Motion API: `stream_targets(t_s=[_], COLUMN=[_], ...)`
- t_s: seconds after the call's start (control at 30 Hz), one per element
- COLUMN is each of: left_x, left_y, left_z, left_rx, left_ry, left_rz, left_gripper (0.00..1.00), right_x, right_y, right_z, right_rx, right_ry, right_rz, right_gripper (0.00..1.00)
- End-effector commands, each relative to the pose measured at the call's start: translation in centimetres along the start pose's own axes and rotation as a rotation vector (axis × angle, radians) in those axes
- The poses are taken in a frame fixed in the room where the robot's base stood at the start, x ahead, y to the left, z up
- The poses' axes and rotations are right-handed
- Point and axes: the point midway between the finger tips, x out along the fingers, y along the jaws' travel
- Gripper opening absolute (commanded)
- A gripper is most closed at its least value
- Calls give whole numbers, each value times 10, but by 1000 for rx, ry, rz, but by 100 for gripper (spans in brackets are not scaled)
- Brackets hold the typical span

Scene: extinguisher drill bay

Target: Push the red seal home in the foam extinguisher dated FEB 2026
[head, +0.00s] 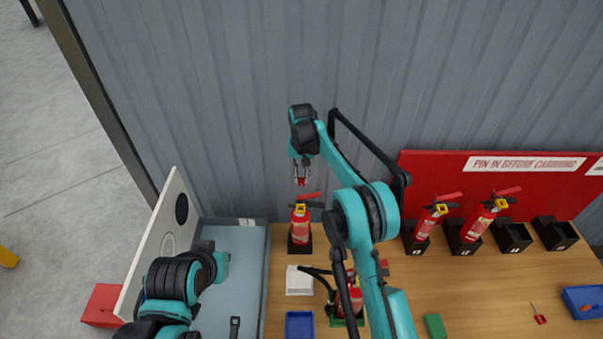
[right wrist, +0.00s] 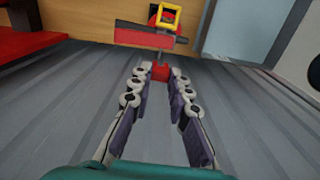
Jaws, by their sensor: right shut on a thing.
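My right gripper (head: 301,178) is shut on a small red seal (right wrist: 160,72), held between its fingertips and pointing down. It is above a red extinguisher (head: 299,228) in a black holder by the wall. In the right wrist view that extinguisher's red lever and yellow ring (right wrist: 168,18) show just beyond the seal; I cannot tell if they touch. Another extinguisher (head: 350,300) with a black hose stands partly behind my right arm. Two more, one (head: 427,222) and another (head: 478,222), lean in holders at right. No dates are readable. My left arm shows at lower left; its gripper cannot be made out.
Empty black holders (head: 513,238) stand at right below a red sign board (head: 440,172). A white box (head: 299,281), blue tray (head: 299,326), green block (head: 435,326) and blue bin (head: 583,296) are on the wooden bench. A small red item (head: 540,319) lies at right. The corrugated wall is close behind.

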Motion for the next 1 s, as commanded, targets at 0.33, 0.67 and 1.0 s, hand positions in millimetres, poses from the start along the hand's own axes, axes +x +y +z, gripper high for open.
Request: stream_targets(t_s=[0.33,0.67,1.0], left_x=[6,11,16], left_y=[0,0,0], left_z=[4,8,11], left_rx=[0,0,0], left_ry=[0,0,0], left_rz=[0,0,0], left_gripper=[0,0,0], right_x=[15,29,43], right_y=[0,0,0], right_z=[0,0,0], right_rx=[0,0,0], right_ry=[0,0,0], right_rz=[0,0,0], right_gripper=[0,0,0])
